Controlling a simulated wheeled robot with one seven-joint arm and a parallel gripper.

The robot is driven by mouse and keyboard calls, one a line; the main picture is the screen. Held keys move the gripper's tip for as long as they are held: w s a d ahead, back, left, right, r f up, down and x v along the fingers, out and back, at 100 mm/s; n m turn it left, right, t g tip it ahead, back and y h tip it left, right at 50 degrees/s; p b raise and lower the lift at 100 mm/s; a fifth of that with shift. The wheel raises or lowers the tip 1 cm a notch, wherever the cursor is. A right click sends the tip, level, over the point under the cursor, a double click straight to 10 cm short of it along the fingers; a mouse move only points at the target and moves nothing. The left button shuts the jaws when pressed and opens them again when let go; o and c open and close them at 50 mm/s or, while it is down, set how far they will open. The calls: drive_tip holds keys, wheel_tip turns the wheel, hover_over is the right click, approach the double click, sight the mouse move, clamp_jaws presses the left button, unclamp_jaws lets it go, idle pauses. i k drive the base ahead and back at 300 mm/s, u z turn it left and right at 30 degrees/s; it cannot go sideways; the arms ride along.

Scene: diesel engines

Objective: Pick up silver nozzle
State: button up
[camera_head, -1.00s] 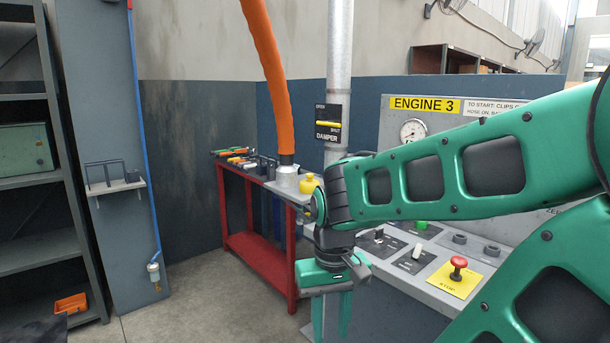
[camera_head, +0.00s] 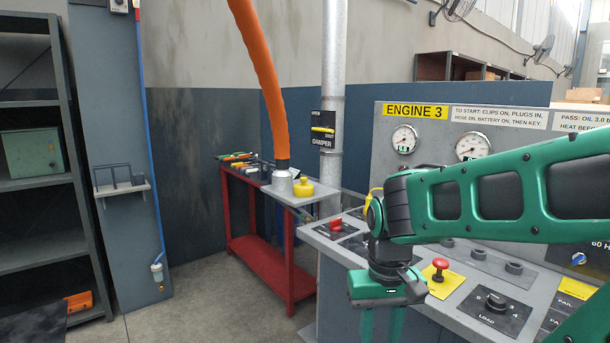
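The silver nozzle (camera_head: 282,183) is a short grey metal cone at the lower end of the orange hose.
The orange hose (camera_head: 262,75) hangs from above. The yellow object (camera_head: 303,187) is close to the nozzle's right. The red bench (camera_head: 262,262) stands by the wall, with several tools on top. The Engine 3 console (camera_head: 345,255) with knobs and a red stop button (camera_head: 440,264) fills the right. Floor at centre left is clear.

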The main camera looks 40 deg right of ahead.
sight(282, 178)
drive_tip(key=z, duration=0.1)
drive_tip(key=i, duration=1)
